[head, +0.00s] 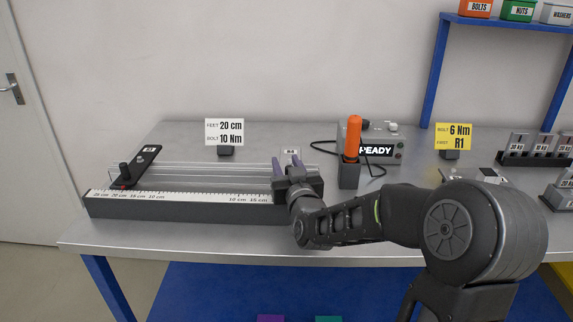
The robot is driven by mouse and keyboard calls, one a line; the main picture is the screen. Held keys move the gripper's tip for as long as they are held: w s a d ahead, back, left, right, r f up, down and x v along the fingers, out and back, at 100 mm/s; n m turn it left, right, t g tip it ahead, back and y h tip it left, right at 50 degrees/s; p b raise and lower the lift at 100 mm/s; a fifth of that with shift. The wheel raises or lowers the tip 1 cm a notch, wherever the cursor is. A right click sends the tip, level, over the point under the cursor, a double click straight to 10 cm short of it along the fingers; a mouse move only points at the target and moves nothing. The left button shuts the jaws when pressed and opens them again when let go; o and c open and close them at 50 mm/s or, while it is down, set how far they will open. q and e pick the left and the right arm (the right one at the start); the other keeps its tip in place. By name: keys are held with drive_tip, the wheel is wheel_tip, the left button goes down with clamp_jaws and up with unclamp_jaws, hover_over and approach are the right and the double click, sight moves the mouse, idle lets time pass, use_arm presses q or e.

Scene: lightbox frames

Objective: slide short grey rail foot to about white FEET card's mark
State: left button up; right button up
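The white FEET card (224,132) stands at the back of the bench and reads 20 cm and 10 Nm. In front of it is a dark rail fixture (180,209) with a white scale strip along its front. A black foot with a knob (136,169) sits at its left end. My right gripper (288,163) is at the fixture's right end, its two purple-grey fingers apart. A small pale label (291,153) shows just behind the fingers. The foot there is mostly hidden by the gripper, and I cannot tell whether the fingers hold it. My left gripper is not in view.
An orange-handled tool (353,137) stands in a dark holder right of my gripper, before a grey box (387,146) reading READY. A yellow BOLT card (453,137) and several small labelled blocks stand further right. The bench front left of my arm is clear.

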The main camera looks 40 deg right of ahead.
clamp_jaws()
idle(1.2)
